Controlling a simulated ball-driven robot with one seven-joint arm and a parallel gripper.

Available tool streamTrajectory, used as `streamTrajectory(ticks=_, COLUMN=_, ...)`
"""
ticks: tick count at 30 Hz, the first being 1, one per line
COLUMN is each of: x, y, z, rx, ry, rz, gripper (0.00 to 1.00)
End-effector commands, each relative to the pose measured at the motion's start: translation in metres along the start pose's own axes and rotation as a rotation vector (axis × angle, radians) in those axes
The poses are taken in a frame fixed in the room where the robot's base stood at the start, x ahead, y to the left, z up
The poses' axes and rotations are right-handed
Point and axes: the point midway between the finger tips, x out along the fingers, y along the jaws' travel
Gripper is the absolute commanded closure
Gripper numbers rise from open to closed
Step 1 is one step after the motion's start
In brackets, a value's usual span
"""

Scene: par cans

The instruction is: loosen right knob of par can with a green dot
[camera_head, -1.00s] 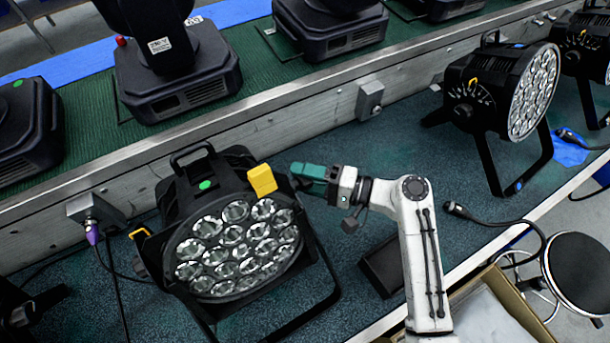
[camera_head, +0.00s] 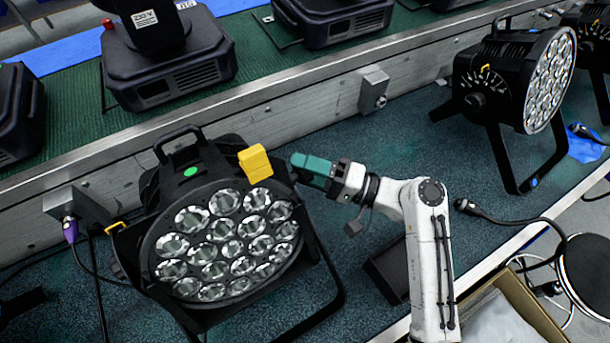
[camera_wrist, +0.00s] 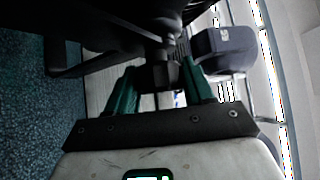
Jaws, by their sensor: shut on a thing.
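The par can with a green dot (camera_head: 190,172) is black with a round face of several lenses, and stands at the left in the head view. My gripper (camera_head: 308,168) has teal fingers and is at the can's upper right side. In the wrist view the gripper (camera_wrist: 163,80) is shut on a dark knob (camera_wrist: 165,74), with one teal finger on each side. In the head view this right knob is hidden behind the fingers and the can's edge. A yellow block (camera_head: 255,163) sits on the can's top right rim, just left of the gripper.
Another par can (camera_head: 515,85) stands at the right. A metal wall with a box (camera_head: 373,90) runs behind; moving heads (camera_head: 165,65) stand above it. A cable with a purple plug (camera_head: 70,230) is left of the can. Floor between the cans is mostly clear.

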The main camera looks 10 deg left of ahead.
Motion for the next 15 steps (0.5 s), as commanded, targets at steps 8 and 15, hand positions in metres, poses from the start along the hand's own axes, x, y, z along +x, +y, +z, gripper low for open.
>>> streamTrajectory(ticks=8, x=-0.0008, y=0.0010, z=0.0001, rx=-0.015, ry=0.002, rz=-0.014, gripper=0.78)
streamTrajectory(ticks=15, x=-0.0007, y=0.0011, z=0.0002, rx=-0.015, ry=0.002, rz=-0.014, gripper=0.41)
